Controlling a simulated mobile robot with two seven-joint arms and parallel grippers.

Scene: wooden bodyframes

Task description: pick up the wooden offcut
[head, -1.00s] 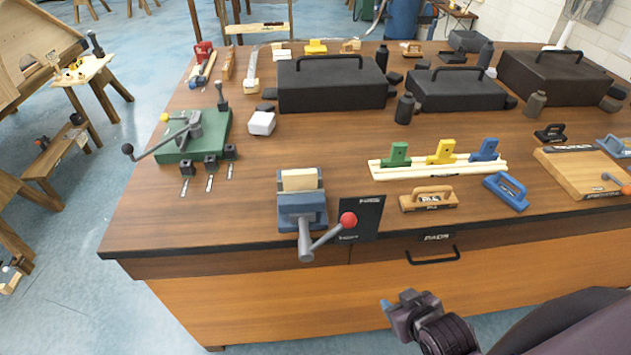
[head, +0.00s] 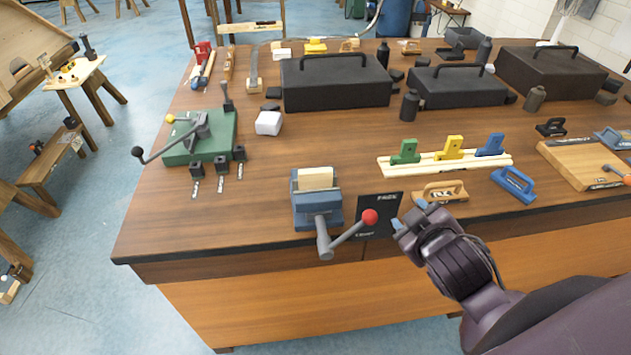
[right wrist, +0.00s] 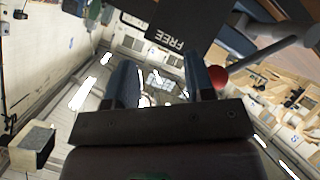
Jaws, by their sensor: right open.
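The wooden offcut (head: 315,178) is a pale block held in the jaws of the blue vise (head: 318,212) near the bench's front edge. The vise has a grey handle with a red ball (head: 370,217). My right gripper (head: 411,220) is at the front edge of the bench, to the right of the vise and apart from the offcut. In the right wrist view my right gripper (right wrist: 165,82) has its two fingers apart with nothing between them. The red ball and grey handle also show there at the right. My left gripper is in neither view.
A black card (head: 377,213) stands right of the vise, close to my right gripper. A tan-handled tool (head: 440,193) and a rack of green, yellow and blue clips (head: 445,163) lie further right. The bench top (head: 255,205) left of the vise is clear.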

